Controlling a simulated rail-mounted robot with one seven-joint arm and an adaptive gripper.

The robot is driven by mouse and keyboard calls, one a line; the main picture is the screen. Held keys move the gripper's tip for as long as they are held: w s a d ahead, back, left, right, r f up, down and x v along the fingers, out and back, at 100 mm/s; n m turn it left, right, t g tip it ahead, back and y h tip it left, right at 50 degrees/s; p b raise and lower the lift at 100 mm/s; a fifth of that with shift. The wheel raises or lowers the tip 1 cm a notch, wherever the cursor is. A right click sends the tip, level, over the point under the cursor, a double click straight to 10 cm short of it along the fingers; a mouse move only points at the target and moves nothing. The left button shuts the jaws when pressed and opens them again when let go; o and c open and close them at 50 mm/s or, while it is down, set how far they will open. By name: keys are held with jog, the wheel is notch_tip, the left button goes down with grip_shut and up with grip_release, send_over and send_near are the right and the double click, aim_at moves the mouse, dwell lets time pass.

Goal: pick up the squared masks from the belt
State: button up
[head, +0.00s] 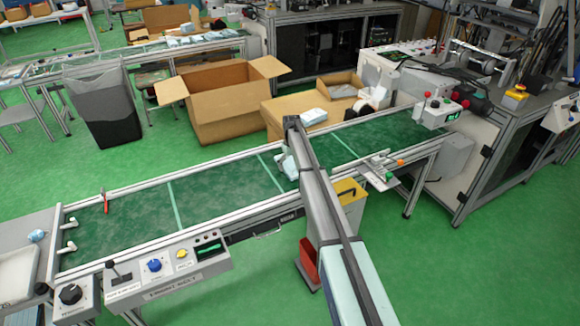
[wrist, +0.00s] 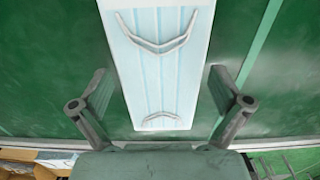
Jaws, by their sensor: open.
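A light blue, long rectangular mask (wrist: 160,75) with pale ear loops lies on the green belt in the wrist view; its upper end runs out of the picture. In the head view part of the mask (head: 288,166) shows beside my arm, which hides the rest. My gripper (wrist: 160,85) is open and empty, with one finger to each side of the mask's near half, both apart from it. In the head view my arm hides the gripper. How high the fingers are above the belt, I cannot tell.
The belt (head: 225,190) is bare to the left, with metal side rails and a control panel (head: 155,280) in front. Open cardboard boxes (head: 225,110) stand behind it, one bearing a blue-white packet (head: 313,116). A machine (head: 435,95) stands at the belt's right end.

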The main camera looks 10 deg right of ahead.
jog(key=c, duration=0.7)
jog(key=shift+r, duration=0.15)
